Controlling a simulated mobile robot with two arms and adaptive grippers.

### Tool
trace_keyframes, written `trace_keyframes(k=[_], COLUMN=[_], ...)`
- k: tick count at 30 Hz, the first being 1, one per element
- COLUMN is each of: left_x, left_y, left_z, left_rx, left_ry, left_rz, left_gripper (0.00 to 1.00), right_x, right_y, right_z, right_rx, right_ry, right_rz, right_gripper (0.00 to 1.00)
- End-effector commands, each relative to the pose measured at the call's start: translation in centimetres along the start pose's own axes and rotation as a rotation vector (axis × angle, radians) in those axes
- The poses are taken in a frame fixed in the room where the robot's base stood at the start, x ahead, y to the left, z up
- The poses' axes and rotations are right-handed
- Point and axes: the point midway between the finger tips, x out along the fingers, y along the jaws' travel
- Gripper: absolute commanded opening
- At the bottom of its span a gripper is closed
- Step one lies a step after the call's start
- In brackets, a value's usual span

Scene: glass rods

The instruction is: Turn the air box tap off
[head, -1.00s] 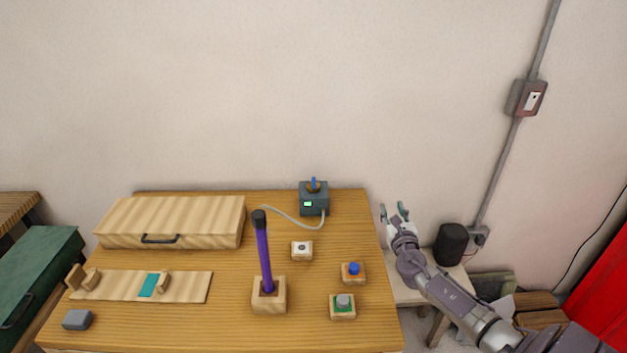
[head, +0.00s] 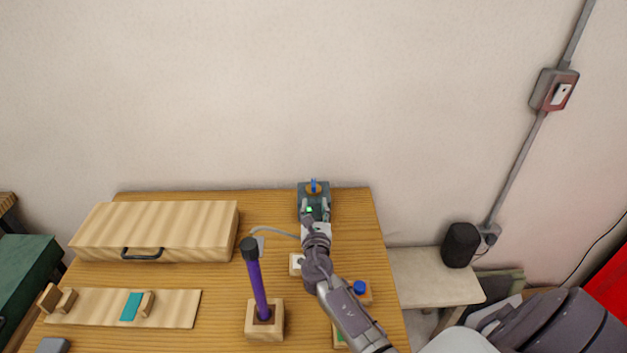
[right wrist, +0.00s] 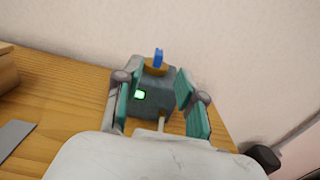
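The air box (head: 305,191) is a dark grey-teal box with a lit green screen, at the back of the table. Its tap (head: 314,186) has a blue handle standing upright on a brown round base on top of the box. In the right wrist view the blue tap (right wrist: 158,58) rises above the box (right wrist: 155,101). My right gripper (head: 316,208) is in front of the box, over the table. In the right wrist view its fingers (right wrist: 158,104) are spread with nothing held between them, and the box shows beyond them. My left gripper is not in view.
A purple tube (head: 258,285) stands upright in a wooden block (head: 278,322) left of my right arm. A blue-button block (head: 360,289) is beside the arm. A wooden case (head: 155,225) and a wooden board (head: 180,308) lie at left.

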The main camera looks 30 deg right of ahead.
Motion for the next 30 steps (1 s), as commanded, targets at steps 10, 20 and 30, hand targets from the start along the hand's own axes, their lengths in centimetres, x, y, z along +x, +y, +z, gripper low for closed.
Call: trace_keyframes(k=[10,20,30], left_x=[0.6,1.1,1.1], left_y=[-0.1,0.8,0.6], left_z=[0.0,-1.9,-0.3], left_rx=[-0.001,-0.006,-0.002], left_ry=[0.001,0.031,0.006], left_rz=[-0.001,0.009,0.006], left_gripper=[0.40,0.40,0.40], right_x=[7.5,10.3,10.3], right_y=[-0.1,-0.1,-0.1], right_z=[0.0,0.0,0.0], right_rx=[-0.001,0.000,0.000], right_ry=[-0.001,-0.001,0.000], right_rz=[-0.001,0.000,0.000], right_gripper=[0.40,0.40,0.26])
